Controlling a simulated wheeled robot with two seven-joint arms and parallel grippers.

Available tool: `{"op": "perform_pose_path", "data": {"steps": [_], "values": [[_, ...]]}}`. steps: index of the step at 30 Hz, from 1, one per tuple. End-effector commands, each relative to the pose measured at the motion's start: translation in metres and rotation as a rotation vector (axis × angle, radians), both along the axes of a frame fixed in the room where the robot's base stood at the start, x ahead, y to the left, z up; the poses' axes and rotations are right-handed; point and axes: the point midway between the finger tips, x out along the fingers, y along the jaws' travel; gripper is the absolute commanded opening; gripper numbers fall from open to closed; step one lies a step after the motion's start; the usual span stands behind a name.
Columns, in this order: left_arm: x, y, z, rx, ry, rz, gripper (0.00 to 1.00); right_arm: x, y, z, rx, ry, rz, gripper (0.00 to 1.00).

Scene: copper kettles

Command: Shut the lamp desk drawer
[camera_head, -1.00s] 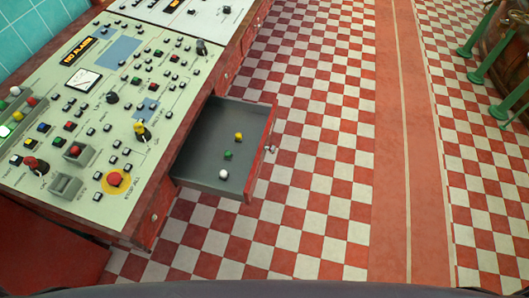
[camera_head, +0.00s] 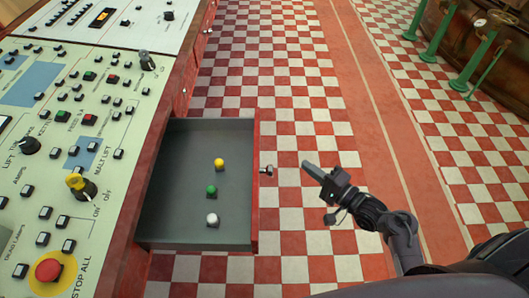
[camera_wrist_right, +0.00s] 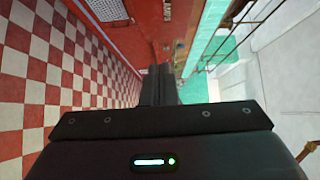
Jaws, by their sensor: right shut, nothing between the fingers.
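The lamp desk drawer (camera_head: 180,222) stands pulled out from the red desk, a grey tray with a red front. A round metal knob (camera_head: 266,170) sits on that front. A yellow lamp (camera_head: 219,163), a green lamp (camera_head: 211,190) and a white lamp (camera_head: 212,219) are inside. My right gripper (camera_head: 309,168) is shut and empty, to the right of the knob, with a gap between them. My left gripper is not in view.
The control panel (camera_head: 60,210) with knobs and buttons tops the desk at left. Checkered floor (camera_head: 270,90) lies clear beyond the drawer. Green posts (camera_head: 434,32) and a copper vessel (camera_head: 500,35) stand at the far right.

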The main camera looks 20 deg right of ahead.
Motion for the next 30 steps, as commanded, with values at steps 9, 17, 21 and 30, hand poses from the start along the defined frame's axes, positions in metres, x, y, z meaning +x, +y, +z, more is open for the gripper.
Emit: {"op": "perform_pose_path", "data": {"steps": [9, 17, 21, 30], "values": [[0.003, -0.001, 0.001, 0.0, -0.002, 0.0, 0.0, 0.041, 0.023, 0.004, 0.011, -0.005, 0.003, 0.0], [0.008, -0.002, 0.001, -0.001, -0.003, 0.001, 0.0, 0.089, 0.05, 0.003, 0.01, -0.004, 0.003, 0.0], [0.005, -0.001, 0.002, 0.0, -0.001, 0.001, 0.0, 0.093, 0.071, 0.003, 0.009, 0.0, 0.003, 0.0], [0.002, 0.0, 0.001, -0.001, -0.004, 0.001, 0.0, 0.098, 0.087, 0.002, 0.005, 0.001, 0.001, 0.0]]}}
